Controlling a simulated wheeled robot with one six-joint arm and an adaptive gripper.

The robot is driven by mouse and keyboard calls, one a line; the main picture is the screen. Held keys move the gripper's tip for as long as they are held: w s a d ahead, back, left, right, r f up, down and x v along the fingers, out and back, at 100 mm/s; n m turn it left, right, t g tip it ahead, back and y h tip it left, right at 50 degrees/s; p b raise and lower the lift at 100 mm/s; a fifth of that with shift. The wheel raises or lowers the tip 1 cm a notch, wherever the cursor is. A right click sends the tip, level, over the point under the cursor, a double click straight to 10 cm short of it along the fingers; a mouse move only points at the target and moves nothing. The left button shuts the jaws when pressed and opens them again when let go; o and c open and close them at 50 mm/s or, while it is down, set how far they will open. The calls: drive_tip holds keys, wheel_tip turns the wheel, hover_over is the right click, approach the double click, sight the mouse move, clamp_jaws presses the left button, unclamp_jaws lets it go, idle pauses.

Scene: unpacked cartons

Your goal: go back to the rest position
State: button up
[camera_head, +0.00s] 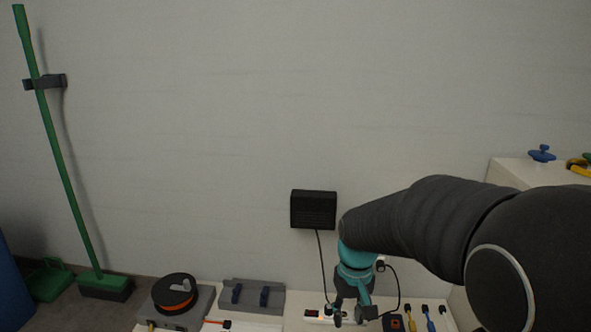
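My gripper (348,315) hangs at the bottom middle, pointing down over the light worktop (268,325). Its two dark fingers look spread apart, with nothing visible held between them. It is beside a white power strip (314,317) with a small lit orange switch. My dark arm comes in from the right and hides part of the wall and worktop. The lower edge of the picture cuts off the worktop.
A black wall box (313,210) has a cable running down. An orange-and-black spool (174,293) and a grey holder (252,296) stand left on the worktop. Several small tools (428,318) lie right. A white cabinet (515,172) stands right; a green broom (62,160) leans left.

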drive_tip(key=s+d+r+m+t+p, duration=0.1)
drive_tip(key=s+d+r+t, duration=0.1)
drive_tip(key=s+r, duration=0.5)
drive_tip(key=s+d+r+t+p, duration=0.2)
drive_tip(key=s+r+t, duration=0.1)
drive_tip(key=s+r, duration=0.4)
drive_tip(key=shift+s+r+m+t, duration=0.25)
drive_tip(key=shift+s+m+t, duration=0.15)
drive_tip(key=shift+s, duration=1.25)
